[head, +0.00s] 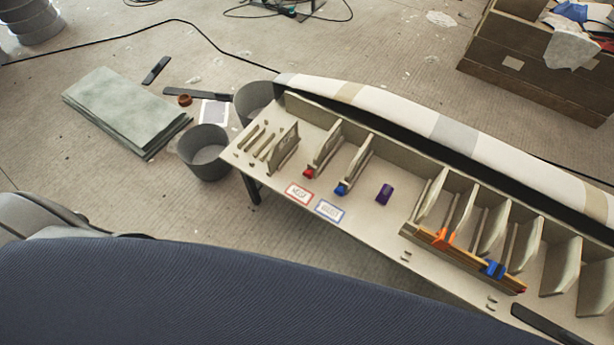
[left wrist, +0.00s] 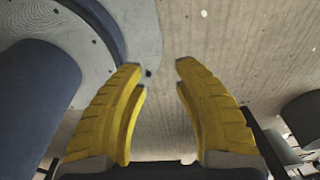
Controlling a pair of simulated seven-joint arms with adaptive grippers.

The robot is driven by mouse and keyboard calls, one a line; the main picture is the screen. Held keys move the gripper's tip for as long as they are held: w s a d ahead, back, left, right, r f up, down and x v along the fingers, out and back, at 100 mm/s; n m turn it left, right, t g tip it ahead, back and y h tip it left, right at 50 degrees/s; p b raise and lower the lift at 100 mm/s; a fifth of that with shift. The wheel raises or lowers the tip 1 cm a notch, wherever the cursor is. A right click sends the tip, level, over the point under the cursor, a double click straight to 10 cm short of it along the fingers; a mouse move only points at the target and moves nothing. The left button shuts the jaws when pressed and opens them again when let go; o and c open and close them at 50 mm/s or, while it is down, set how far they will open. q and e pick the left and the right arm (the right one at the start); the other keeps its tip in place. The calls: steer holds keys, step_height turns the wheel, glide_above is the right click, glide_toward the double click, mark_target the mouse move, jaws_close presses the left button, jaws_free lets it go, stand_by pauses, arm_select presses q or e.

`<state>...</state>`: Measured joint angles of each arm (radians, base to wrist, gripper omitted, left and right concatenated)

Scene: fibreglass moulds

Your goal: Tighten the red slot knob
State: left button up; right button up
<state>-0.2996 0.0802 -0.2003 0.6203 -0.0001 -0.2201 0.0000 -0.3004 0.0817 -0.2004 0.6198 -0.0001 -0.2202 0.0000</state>
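The red slot knob (head: 308,173) is small and sits at the front end of a slotted bracket on the pale mould bench (head: 262,185) in the head view. A similar blue knob (head: 341,189) sits on the bracket to its right. A red-framed card (head: 298,193) lies in front of the red knob, and a blue-framed card (head: 329,211) lies beside it. My left gripper (left wrist: 160,66) shows only in the left wrist view. Its yellow fingers are apart with nothing between them, above the floor. The knobs do not show there. My right gripper is in neither view.
A purple cylinder (head: 384,194) stands on the bench. Farther right, a wooden bar (head: 462,258) with orange and blue clamps runs along the ribs. Grey buckets (head: 205,153) stand on the floor left of the bench, near stacked grey-green sheets (head: 125,112). A wooden crate (head: 530,65) is at the back right.

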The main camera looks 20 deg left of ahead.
mark_target(305, 173)
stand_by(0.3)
